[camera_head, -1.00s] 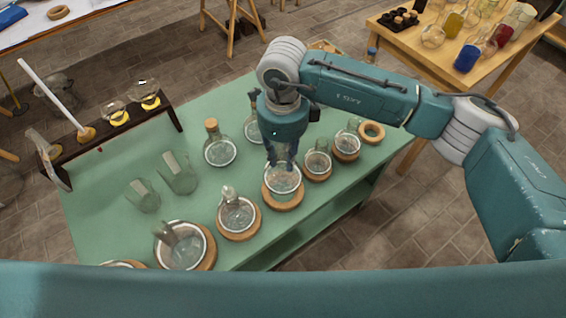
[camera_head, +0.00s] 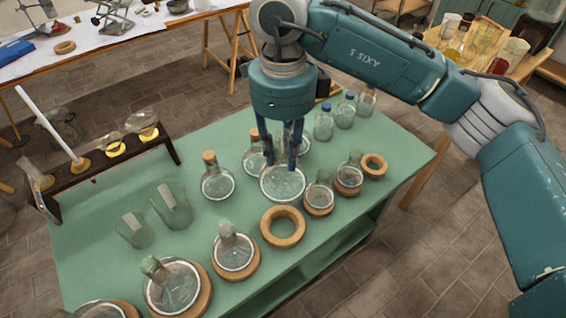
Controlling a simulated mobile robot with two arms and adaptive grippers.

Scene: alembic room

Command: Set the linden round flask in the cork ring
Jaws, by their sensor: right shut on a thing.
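My right gripper (camera_head: 280,162) points down, shut on the neck of a clear round flask (camera_head: 283,185). I take it as the linden flask, but no label is readable. The flask is upright; its round body appears just behind an empty cork ring (camera_head: 268,233) on the green table, apart from it and seemingly raised. The fingers hide part of the neck. A second, smaller empty cork ring (camera_head: 374,158) lies at the right. My left gripper is not in view.
Round flasks in cork rings stand on both sides, including one at the left (camera_head: 236,252) and one at the right (camera_head: 318,198). A corked bottle (camera_head: 216,184), beakers (camera_head: 172,208) and blue-capped bottles (camera_head: 324,124) stand on the green table (camera_head: 100,255).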

